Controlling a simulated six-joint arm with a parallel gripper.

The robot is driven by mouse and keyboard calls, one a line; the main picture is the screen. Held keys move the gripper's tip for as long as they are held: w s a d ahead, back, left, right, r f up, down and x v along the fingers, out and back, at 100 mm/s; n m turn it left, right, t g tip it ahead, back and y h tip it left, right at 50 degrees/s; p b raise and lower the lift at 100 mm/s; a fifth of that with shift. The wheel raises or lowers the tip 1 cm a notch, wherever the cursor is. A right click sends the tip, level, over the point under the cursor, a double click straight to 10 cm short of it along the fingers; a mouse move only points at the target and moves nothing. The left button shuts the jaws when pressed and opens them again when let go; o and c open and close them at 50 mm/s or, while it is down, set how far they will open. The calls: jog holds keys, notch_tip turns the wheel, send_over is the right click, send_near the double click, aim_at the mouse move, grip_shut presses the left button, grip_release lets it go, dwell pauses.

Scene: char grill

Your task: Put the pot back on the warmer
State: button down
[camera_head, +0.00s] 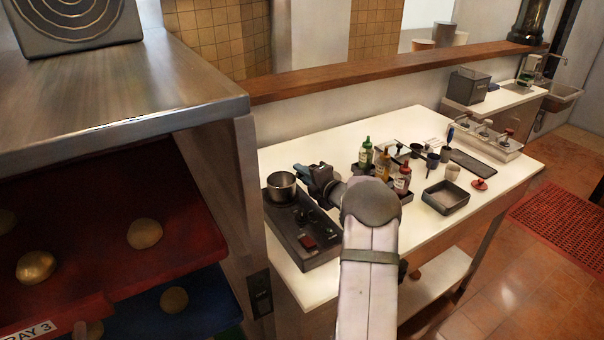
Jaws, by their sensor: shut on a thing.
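The pot (281,187) is a small round metal vessel with an open top, at the left end of the white table. It is at the far end of the dark warmer (319,257), a low flat unit with a red switch. I cannot tell whether the pot's base touches the warmer or is held just above it. My gripper (305,176) is at the pot's right side, shut on the pot. The fingertips and the grip point are small and partly hidden by my wrist. My arm covers part of the table to the right of the warmer.
Several sauce bottles (383,162) stand right of my gripper. A dark square tray (447,197), cups (433,160) and a red-topped item (479,184) lie further right. A metal-topped cabinet (120,85) rises close on the left. A wooden ledge (400,66) runs behind the table.

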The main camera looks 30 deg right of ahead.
jog(key=shift+f, duration=0.1)
jog(key=c, duration=1.7)
grip_release()
jog(key=shift+o, duration=0.2)
jog(key=b+v, duration=0.3)
jog(key=v, duration=0.9)
